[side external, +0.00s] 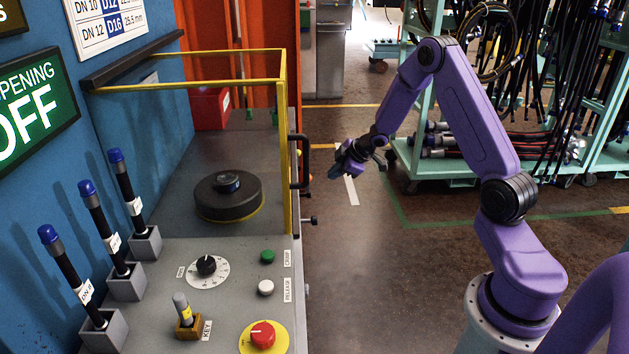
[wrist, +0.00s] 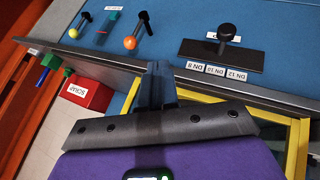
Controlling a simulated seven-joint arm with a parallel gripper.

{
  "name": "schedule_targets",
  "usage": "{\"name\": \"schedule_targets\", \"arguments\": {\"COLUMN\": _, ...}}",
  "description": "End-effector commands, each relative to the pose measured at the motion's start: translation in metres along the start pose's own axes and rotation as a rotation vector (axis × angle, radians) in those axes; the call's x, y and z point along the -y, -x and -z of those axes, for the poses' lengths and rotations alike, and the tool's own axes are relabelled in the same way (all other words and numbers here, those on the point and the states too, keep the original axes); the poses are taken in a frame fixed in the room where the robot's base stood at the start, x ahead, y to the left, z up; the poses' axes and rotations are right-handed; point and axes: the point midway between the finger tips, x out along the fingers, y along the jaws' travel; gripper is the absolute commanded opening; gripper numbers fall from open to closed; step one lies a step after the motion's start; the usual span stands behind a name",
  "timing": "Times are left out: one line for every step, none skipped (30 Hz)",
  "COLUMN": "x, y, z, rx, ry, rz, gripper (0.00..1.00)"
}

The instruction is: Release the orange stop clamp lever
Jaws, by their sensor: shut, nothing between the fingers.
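In the wrist view, a lever with an orange ball end (wrist: 130,42) stands on the blue panel at the upper middle. My gripper's fingers (wrist: 158,82) are shut and empty, below and to the right of the orange ball in the picture, with no visible contact. In the side view my gripper (side external: 340,172) hangs in the air off the bench's right edge. I cannot make out the orange lever clearly in the side view.
A yellow-ball lever (wrist: 74,33) and a teal piece (wrist: 112,20) are left of the orange one. A black knob (wrist: 227,32) stands on a dark plate at the right. A red scrap box (wrist: 85,92) is lower left. A yellow frame (side external: 284,140) edges the bench.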

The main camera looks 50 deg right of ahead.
Motion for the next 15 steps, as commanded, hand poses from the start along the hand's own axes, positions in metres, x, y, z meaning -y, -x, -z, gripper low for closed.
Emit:
{"name": "schedule_targets", "arguments": {"x": 0.0014, "y": -0.0025, "z": -0.0013, "rx": 0.0, "ry": -0.001, "rz": 0.0, "gripper": 0.0}}
{"name": "schedule_targets", "arguments": {"x": 0.002, "y": -0.0034, "z": -0.0019, "rx": 0.0, "ry": 0.001, "rz": 0.0, "gripper": 0.0}}
{"name": "schedule_targets", "arguments": {"x": 0.0025, "y": -0.0043, "z": -0.0024, "rx": 0.0, "ry": 0.0, "rz": -0.001, "gripper": 0.0}}
{"name": "schedule_targets", "arguments": {"x": 0.0027, "y": -0.0048, "z": -0.0027, "rx": 0.001, "ry": 0.0, "rz": -0.001, "gripper": 0.0}}
{"name": "schedule_targets", "arguments": {"x": 0.0028, "y": -0.005, "z": -0.0028, "rx": 0.001, "ry": 0.0, "rz": -0.001, "gripper": 0.0}}
{"name": "schedule_targets", "arguments": {"x": 0.0028, "y": -0.0051, "z": -0.0029, "rx": 0.0, "ry": 0.001, "rz": -0.002, "gripper": 0.0}}
{"name": "schedule_targets", "arguments": {"x": 0.0027, "y": -0.0051, "z": -0.0029, "rx": 0.0, "ry": 0.001, "rz": -0.002, "gripper": 0.0}}
{"name": "schedule_targets", "arguments": {"x": 0.0027, "y": -0.005, "z": -0.0028, "rx": 0.0, "ry": 0.001, "rz": -0.002, "gripper": 0.0}}
{"name": "schedule_targets", "arguments": {"x": 0.0026, "y": -0.0049, "z": -0.0028, "rx": 0.0, "ry": 0.001, "rz": -0.002, "gripper": 0.0}}
{"name": "schedule_targets", "arguments": {"x": 0.0026, "y": -0.0049, "z": -0.0028, "rx": 0.0, "ry": 0.001, "rz": -0.002, "gripper": 0.0}}
{"name": "schedule_targets", "arguments": {"x": 0.0026, "y": -0.0049, "z": -0.0028, "rx": 0.0, "ry": 0.001, "rz": -0.002, "gripper": 0.0}}
{"name": "schedule_targets", "arguments": {"x": 0.0025, "y": -0.0048, "z": -0.0028, "rx": 0.0, "ry": 0.001, "rz": -0.002, "gripper": 0.0}}
{"name": "schedule_targets", "arguments": {"x": 0.0025, "y": -0.0049, "z": -0.0028, "rx": 0.0, "ry": 0.001, "rz": -0.002, "gripper": 0.0}}
{"name": "schedule_targets", "arguments": {"x": 0.0025, "y": -0.0051, "z": -0.0028, "rx": 0.0, "ry": 0.001, "rz": -0.002, "gripper": 0.0}}
{"name": "schedule_targets", "arguments": {"x": 0.0026, "y": -0.0058, "z": -0.0028, "rx": 0.0, "ry": 0.001, "rz": -0.002, "gripper": 0.0}}
